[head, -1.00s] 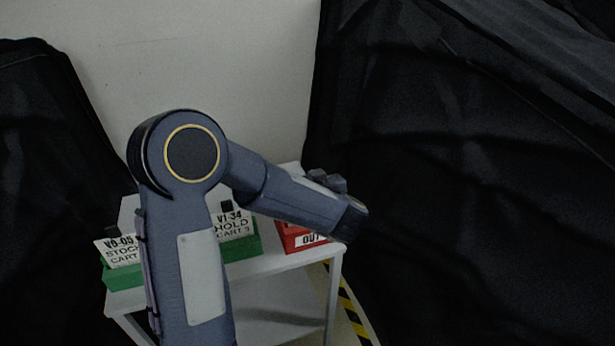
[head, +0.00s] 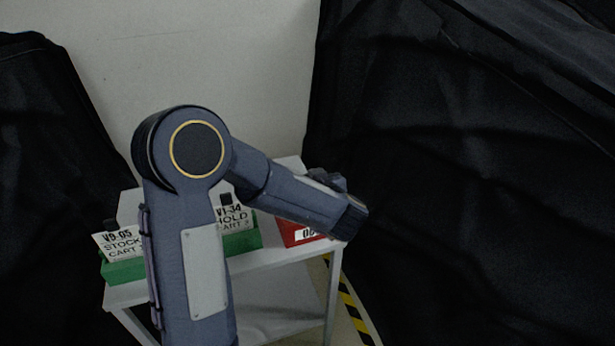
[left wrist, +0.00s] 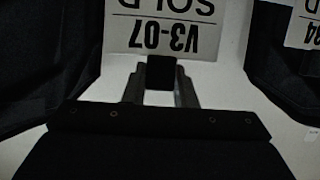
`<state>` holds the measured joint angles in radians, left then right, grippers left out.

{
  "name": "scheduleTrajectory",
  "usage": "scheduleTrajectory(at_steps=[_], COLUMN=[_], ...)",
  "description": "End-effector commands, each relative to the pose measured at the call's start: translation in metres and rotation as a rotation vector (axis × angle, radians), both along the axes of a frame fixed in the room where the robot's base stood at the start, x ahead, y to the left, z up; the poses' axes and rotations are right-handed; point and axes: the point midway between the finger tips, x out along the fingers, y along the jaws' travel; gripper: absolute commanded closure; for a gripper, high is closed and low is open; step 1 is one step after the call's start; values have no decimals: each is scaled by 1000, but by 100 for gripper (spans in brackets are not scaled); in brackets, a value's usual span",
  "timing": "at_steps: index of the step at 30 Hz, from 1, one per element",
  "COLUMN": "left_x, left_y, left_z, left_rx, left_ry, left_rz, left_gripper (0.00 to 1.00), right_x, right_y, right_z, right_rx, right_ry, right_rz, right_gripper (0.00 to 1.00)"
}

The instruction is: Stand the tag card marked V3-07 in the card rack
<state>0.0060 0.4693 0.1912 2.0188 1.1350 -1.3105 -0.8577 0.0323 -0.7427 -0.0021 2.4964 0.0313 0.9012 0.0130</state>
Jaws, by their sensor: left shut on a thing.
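The white tag card V3-07 (left wrist: 160,30), also printed SOLD, shows upside down at the top of the left wrist view. My left gripper (left wrist: 160,88) is shut on the black tab (left wrist: 160,70) of this card. In the head view the card and my left fingertips are hidden by my left arm. The green card rack (head: 124,271) stands on the white cart, its middle covered by my arm. Card V0-05 (head: 119,245) stands in its left part and card V1-34 (head: 236,220) in its right part. My right gripper is not in view.
A red tray marked OUT (head: 295,231) sits on the right of the white cart top (head: 270,258). Dark draped covers (head: 470,190) stand close on the right and at the left (head: 50,150). Yellow-black tape (head: 349,300) marks the floor. Card V1-34 shows in the left wrist view (left wrist: 302,30).

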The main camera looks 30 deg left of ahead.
Motion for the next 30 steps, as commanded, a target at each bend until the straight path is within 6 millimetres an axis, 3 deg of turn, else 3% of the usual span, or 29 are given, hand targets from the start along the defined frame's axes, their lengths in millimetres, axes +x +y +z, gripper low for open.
scheduleTrajectory(at_steps=[23, 24, 30], left_x=[0, 0, 0], left_y=[0, 0, 0], left_z=[-17, -17, -17], left_rx=[0, 0, 0], left_ry=[0, 0, 0], left_rz=[0, 0, 0], left_gripper=[100, 74, 50], right_x=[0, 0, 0], right_y=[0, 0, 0], right_z=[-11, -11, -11], right_rx=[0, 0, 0], right_ry=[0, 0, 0], right_rz=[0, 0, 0], right_gripper=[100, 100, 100])
